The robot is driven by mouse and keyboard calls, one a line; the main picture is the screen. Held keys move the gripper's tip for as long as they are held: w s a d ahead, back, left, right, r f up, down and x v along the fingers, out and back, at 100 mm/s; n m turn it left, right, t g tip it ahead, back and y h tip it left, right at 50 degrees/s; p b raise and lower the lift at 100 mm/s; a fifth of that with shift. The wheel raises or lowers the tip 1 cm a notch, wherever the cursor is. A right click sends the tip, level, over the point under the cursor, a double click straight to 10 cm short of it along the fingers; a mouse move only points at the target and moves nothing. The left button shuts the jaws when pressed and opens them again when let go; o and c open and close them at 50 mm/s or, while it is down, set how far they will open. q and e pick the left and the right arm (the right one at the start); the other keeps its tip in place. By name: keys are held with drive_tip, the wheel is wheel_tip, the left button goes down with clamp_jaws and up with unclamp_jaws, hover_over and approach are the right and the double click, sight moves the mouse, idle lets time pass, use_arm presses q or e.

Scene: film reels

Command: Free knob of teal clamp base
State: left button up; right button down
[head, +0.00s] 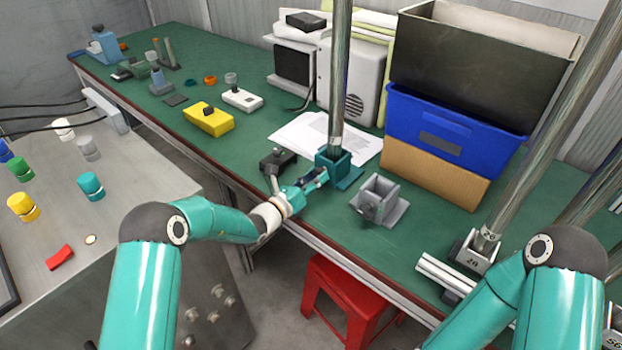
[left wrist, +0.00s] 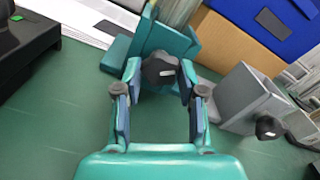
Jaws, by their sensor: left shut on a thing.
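The teal clamp base (head: 346,180) stands on the green bench with a metal pole (head: 340,80) upright in it. In the left wrist view the teal clamp base (left wrist: 165,35) is at the top, with its dark knob (left wrist: 160,70) facing the camera. My left gripper (head: 318,178) reaches it from the front left. In the left wrist view my left gripper (left wrist: 160,80) has its fingers on both sides of the knob, shut on it. My right gripper is out of view; only my right arm shows at the lower right.
A grey clamp base (head: 378,200) stands empty to the right. A small black device (head: 277,162) is close to my left gripper. Papers (head: 310,135), a blue crate (head: 440,130) and a cardboard box (head: 440,180) lie behind. A red stool (head: 345,300) is below the bench.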

use_arm(q)
drive_tip(key=shift+w+a+r, duration=0.2)
drive_tip(key=shift+r, duration=0.1)
drive_tip(key=o, duration=1.1)
drive_tip(key=shift+f, duration=0.15)
drive_tip(key=shift+o, duration=0.2)
drive_tip(key=shift+d, duration=0.1)
drive_tip(key=shift+f, duration=0.1)
drive_tip(key=v, duration=1.2)
drive_tip(key=shift+d+f, duration=0.1)
